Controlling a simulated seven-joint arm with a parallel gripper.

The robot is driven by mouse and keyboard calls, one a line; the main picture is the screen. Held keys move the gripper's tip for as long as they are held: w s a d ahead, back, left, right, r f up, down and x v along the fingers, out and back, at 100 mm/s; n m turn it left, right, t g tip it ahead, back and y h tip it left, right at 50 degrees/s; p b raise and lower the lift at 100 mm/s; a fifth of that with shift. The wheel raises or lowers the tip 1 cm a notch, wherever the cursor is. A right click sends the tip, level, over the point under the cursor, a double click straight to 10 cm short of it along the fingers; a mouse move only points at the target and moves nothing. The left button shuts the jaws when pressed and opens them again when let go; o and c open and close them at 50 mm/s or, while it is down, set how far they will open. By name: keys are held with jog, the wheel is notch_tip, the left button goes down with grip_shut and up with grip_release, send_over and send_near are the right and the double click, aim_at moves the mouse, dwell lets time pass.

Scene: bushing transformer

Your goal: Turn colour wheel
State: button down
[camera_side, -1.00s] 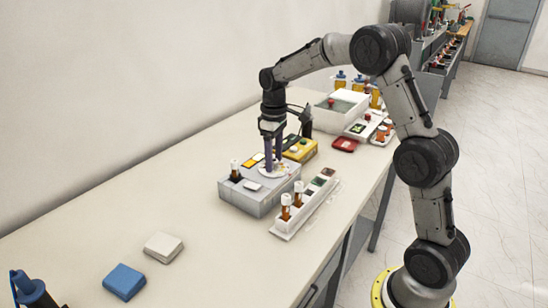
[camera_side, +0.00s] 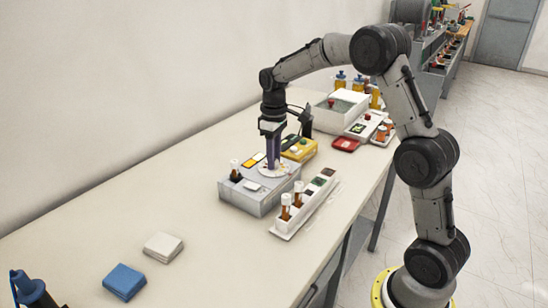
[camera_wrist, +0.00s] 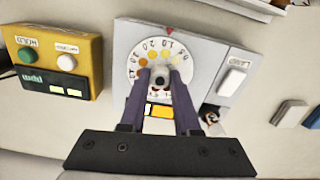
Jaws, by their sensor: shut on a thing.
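The colour wheel (camera_wrist: 136,58) is a white disc with printed numbers and yellow to orange dots, on top of a grey box (camera_wrist: 205,45). In the side view the wheel (camera_side: 262,172) lies on the box (camera_side: 255,200). My gripper (camera_wrist: 160,80) points down over the wheel, its two purple fingers closed on the dark knob (camera_wrist: 159,82) at the wheel's centre. In the side view my gripper (camera_side: 272,164) stands upright on the wheel. The fingers hide the lower part of the wheel. A red mark (camera_wrist: 170,30) sits just above the wheel's edge.
A white START button (camera_wrist: 233,81) and a vial (camera_side: 235,170) are on the grey box. A yellow box (camera_side: 301,152) stands close behind. A white rack with vials (camera_side: 285,214) stands in front. The table's left part is mostly clear, with blue (camera_side: 124,281) and white (camera_side: 163,247) pads.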

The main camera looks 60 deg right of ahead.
jog(key=m, duration=0.6)
dwell(0.3)
jog(key=shift+m, duration=0.4)
jog(key=c, duration=0.6)
grip_release()
jog(key=shift+r, duration=0.15)
notch_tip(320, 180, up, 14)
jog(key=shift+f, duration=0.2)
